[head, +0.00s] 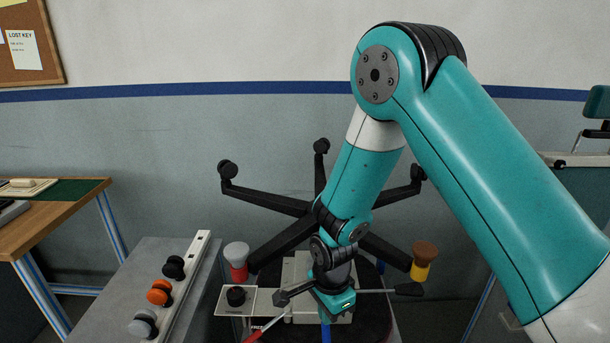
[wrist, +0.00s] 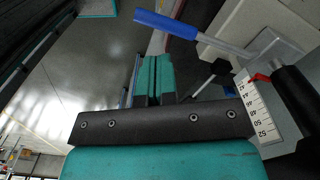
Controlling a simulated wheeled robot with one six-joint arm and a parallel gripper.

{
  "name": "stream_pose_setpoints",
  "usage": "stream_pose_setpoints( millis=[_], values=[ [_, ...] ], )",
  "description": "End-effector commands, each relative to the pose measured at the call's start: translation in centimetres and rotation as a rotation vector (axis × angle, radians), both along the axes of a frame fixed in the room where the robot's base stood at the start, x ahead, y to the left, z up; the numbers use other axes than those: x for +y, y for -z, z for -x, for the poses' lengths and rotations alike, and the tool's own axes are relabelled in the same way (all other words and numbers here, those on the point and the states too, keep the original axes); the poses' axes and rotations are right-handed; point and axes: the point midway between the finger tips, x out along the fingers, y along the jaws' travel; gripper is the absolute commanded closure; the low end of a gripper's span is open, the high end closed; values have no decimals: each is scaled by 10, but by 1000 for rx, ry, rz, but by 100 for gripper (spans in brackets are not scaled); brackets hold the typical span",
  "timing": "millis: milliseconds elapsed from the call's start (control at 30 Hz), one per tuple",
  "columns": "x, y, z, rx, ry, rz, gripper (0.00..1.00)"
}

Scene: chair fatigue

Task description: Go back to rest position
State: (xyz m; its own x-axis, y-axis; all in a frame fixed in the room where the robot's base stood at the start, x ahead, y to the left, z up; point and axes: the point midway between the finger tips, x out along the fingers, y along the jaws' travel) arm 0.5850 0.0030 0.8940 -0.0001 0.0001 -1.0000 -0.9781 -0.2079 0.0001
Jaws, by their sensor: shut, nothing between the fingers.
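My gripper (wrist: 154,66) is in the wrist view with its two teal fingers together and nothing between them. An upturned black chair base (head: 276,203) with casters spreads around and behind my forearm. A lever with a blue handle (wrist: 165,25) is beside the fingers in the wrist view, apart from them. A scale strip with numbers (wrist: 257,112) and a red pointer lies right of the fingers.
A grey bench with a white rail (head: 187,272) holding black, orange and grey knobs is at left. A red-and-grey post (head: 237,260) and a yellow-and-brown post (head: 422,262) flank the stand. A black button (head: 236,296) sits in front. A wooden desk (head: 60,215) is far left.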

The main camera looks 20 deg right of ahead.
Motion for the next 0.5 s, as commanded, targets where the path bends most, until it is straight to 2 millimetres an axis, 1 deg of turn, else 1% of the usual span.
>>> stream_pose_setpoints(
  millis=[67,133,167,233,267,367,400,467,500],
  values=[
    [0,0,0,0,-1,0,100],
    [1,-5,0,-3,-20,-7,100],
    [3,-10,0,-6,-40,-12,100],
    [7,-29,3,-11,-122,-36,100],
    [10,-40,5,-16,-173,-50,100],
    [22,-89,18,-43,-415,-111,100],
    [26,-110,27,-59,-532,-137,100],
    [32,-140,43,-86,-718,-172,100],
    [35,-159,55,-109,-845,-193,100]
  ],
)
